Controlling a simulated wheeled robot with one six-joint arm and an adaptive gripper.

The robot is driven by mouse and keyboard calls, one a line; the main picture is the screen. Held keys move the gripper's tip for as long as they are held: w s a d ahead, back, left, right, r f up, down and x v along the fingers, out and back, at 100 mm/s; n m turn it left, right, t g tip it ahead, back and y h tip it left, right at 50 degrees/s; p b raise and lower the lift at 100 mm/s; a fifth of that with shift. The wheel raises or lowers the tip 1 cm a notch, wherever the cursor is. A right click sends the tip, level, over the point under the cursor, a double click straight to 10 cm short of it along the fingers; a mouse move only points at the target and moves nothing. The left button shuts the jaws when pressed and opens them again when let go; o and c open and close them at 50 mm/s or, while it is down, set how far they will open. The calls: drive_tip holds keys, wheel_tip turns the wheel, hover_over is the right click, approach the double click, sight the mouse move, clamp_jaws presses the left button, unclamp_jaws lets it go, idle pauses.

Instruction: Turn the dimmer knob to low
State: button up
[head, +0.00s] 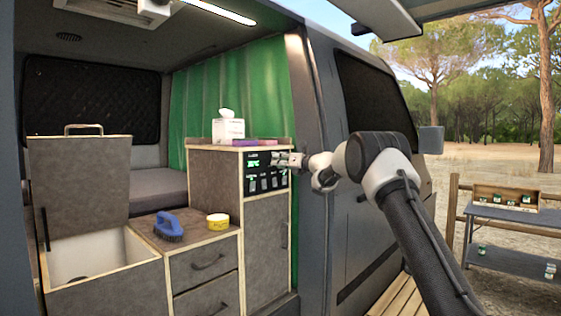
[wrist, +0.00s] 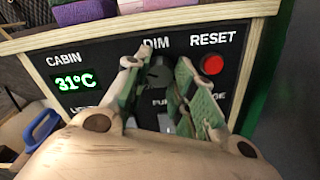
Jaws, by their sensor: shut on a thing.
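The dimmer knob (wrist: 158,72) is a dark round knob under the "DIM" label on the black control panel (wrist: 100,62), in the wrist view. My gripper (wrist: 158,82) reaches to the panel, with one green-padded finger on each side of the knob, shut on it. The knob's pointer and setting are too small to tell. In the head view the panel (head: 251,172) is on the upper part of the tall cabinet, and my gripper (head: 277,160) meets it from the right. The fingers hide part of the panel's lower row.
A red reset button (wrist: 212,64) is just right of the gripper. A green "31°C" cabin display (wrist: 75,83) is to the left. A tissue box (head: 228,130) stands on the cabinet top. A blue brush (head: 168,227) and yellow tub (head: 218,221) sit on the lower counter.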

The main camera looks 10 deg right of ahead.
drive_tip(key=n, duration=0.6)
drive_tip(key=r+n, duration=0.1)
drive_tip(key=n, duration=0.2)
drive_tip(key=shift+s+r, duration=0.1)
drive_tip(key=shift+a+n, duration=0.1)
drive_tip(key=shift+n, duration=0.3)
drive_tip(key=o, duration=1.1)
drive_tip(key=shift+s, duration=0.1)
drive_tip(key=shift+c, duration=0.2)
drive_tip(key=v, duration=1.2)
